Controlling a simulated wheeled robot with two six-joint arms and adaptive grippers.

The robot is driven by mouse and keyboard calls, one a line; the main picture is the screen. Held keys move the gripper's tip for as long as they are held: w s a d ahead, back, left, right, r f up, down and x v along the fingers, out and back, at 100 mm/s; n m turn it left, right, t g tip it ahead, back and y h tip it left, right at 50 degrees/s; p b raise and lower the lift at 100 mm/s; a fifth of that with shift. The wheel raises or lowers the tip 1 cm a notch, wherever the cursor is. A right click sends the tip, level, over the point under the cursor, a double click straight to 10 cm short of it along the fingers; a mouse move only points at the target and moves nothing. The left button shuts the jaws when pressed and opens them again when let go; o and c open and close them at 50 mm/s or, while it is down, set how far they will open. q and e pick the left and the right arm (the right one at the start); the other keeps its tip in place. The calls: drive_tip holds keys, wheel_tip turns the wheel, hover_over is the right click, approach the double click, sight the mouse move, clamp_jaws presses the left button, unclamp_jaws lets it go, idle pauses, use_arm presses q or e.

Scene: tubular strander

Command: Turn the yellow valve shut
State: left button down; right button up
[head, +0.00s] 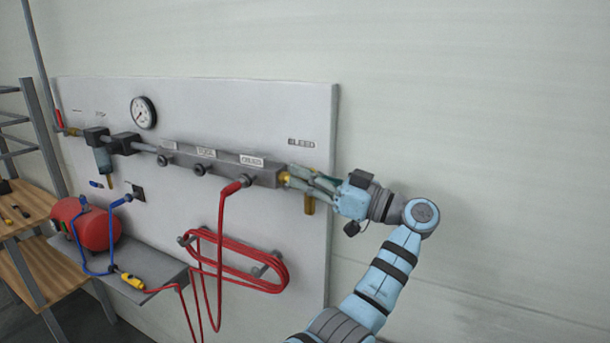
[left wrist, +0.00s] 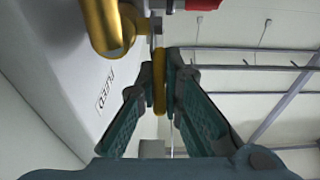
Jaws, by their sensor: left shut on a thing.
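My left gripper (head: 302,178) is at the right end of the grey manifold (head: 225,163), below the BLEED label (head: 301,143). In the left wrist view its two fingers (left wrist: 160,82) are closed on the thin yellow valve handle (left wrist: 159,88), one on each side. The handle joins a grey stem above the fingertips. A brass-coloured outlet pipe (left wrist: 101,25) bends down beside it; it also shows below the gripper in the head view (head: 309,205). A brass fitting (head: 285,179) shows at the manifold's end. The gripper hides most of the valve in the head view. My right gripper is not in view.
A red hose (head: 222,215) hangs from the manifold to a coil (head: 240,270) on the panel. A pressure gauge (head: 143,112) is at upper left. A red tank (head: 86,228) sits on a grey shelf (head: 165,267). The wall right of the panel is clear.

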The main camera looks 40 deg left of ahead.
use_arm(q)
drive_tip(key=c, duration=2)
unclamp_jaws()
drive_tip(key=v, duration=1.2)
